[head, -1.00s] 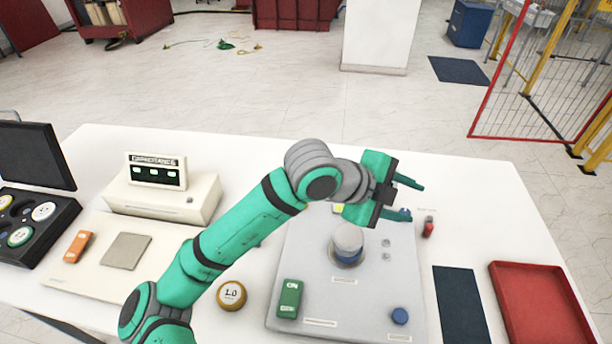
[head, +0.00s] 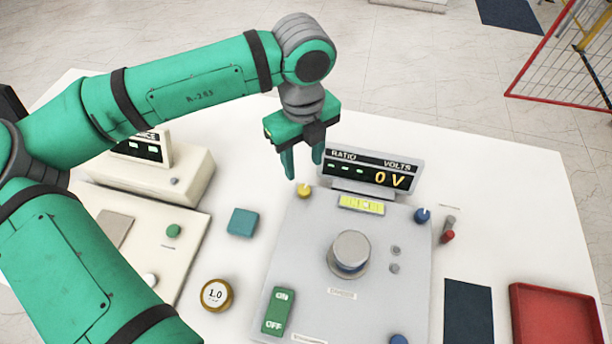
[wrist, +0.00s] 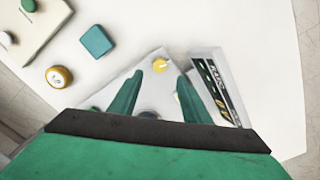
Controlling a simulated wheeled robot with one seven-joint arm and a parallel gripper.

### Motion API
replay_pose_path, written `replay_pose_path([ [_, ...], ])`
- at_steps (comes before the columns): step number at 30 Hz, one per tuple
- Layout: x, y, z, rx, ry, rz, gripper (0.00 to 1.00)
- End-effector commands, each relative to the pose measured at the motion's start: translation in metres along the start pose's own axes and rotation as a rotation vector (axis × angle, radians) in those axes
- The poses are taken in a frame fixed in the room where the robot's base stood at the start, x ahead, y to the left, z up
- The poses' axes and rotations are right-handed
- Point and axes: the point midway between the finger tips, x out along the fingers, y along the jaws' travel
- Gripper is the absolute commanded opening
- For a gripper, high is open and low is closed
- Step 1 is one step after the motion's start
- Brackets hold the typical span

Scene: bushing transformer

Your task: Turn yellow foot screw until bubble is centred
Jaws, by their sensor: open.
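The yellow foot screw (head: 304,190) is a small knob with a white mark at the back left corner of the grey instrument panel (head: 300,262). It also shows in the wrist view (wrist: 160,65), beyond the fingertips. My gripper (head: 302,176) is open, pointing down, with its fingers just above and behind the screw in the head view, and nothing between them. The bubble level (head: 361,204) is a yellow-green vial at the panel's back edge; its bubble is too small to judge. Blue foot screws stand at the back right (head: 422,215) and front right (head: 398,340).
A display (head: 372,172) reading 0 V stands behind the panel. A large grey knob (head: 350,252), a green ON/OFF switch (head: 279,310) and a red-tipped lever (head: 447,236) are near. A teal block (head: 242,222) and a 1.0 weight (head: 216,294) lie left. A red tray (head: 556,325) is at right.

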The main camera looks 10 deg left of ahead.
Motion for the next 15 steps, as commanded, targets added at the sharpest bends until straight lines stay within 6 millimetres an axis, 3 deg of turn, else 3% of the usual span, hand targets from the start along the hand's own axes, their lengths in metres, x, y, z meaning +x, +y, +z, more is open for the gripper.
replay_pose_path([
  [9,0.056,0.000,0.000,-0.001,0.001,-0.002,0.43],
  [15,0.082,-0.001,-0.001,0.000,0.001,-0.003,0.43],
])
